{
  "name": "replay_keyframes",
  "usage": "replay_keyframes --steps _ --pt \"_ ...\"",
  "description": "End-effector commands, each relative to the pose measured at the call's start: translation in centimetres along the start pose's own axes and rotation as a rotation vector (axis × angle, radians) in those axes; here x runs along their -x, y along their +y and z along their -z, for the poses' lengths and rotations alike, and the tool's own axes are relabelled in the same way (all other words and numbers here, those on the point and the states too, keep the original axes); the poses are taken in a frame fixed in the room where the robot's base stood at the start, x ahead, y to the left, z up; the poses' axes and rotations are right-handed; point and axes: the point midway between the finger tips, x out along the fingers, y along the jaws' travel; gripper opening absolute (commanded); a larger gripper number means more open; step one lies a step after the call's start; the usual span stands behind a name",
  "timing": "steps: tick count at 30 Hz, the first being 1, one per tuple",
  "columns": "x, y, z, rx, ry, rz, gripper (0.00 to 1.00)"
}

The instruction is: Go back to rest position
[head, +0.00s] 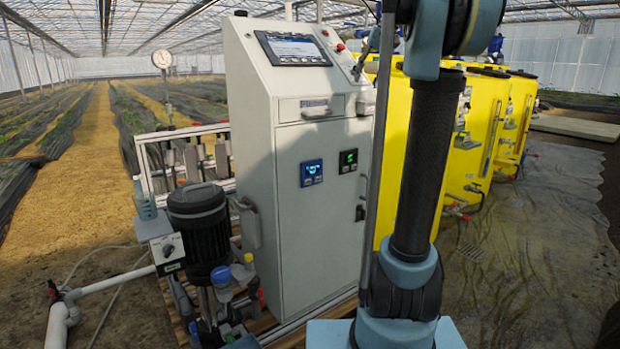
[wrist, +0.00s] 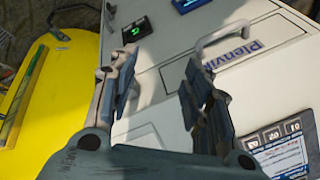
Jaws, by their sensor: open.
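My gripper (wrist: 158,70) is open in the wrist view, with nothing between its two fingers. Beyond the fingers is the pale front of the control cabinet (wrist: 165,115). The cabinet's handle (wrist: 222,36) and blue name label (wrist: 235,62) lie to the right of the fingers, and its screen (wrist: 285,148) is at the lower right. In the head view my arm stands in front of the cabinet's right side. The gripper end is mostly hidden behind my arm near the cabinet's top right edge. I cannot tell from these views how far the fingers are from the cabinet.
The tall grey cabinet (head: 295,225) stands at centre, with a tilted touchscreen (head: 292,49) and a red button (head: 340,47) on top. A black pump motor (head: 198,225) is in front of it at left. Yellow tanks (head: 480,150) stand behind my arm at right.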

Motion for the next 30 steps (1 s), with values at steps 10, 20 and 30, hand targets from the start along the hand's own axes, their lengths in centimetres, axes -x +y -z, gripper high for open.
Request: replay_keyframes --steps 10,20,30 --pt "-7.2 1.7 -12.2 0.026 -0.03 -0.08 0.45" --pt "-15.5 4.8 -24.4 0.05 -0.051 -0.158 0.45" --pt "-25.4 9.3 -37.1 0.076 -0.066 -0.238 0.45"
